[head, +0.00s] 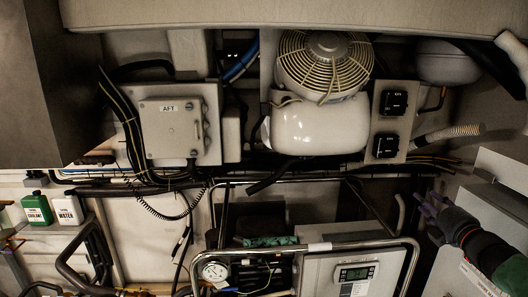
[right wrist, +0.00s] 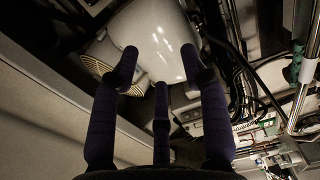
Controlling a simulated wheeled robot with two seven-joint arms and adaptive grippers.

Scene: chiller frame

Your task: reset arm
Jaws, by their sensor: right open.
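My right gripper (head: 428,204) comes in from the right edge of the head view, in front of the frame's right side. Its dark purple fingers point to the left and are spread, with nothing between them. In the right wrist view my right gripper (right wrist: 160,68) shows its fingers apart and empty. A smooth white rounded housing (right wrist: 150,30) lies beyond the fingertips there; I cannot tell the gap from that view. My left gripper is not in view.
A white compressor (head: 320,125) with a fan grille (head: 325,65) sits at the upper middle. A grey AFT box (head: 172,130) is left of it. A metal tube rail (head: 335,245) crosses low, over a display unit (head: 352,274). Coolant (head: 36,208) and water (head: 67,209) bottles stand left.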

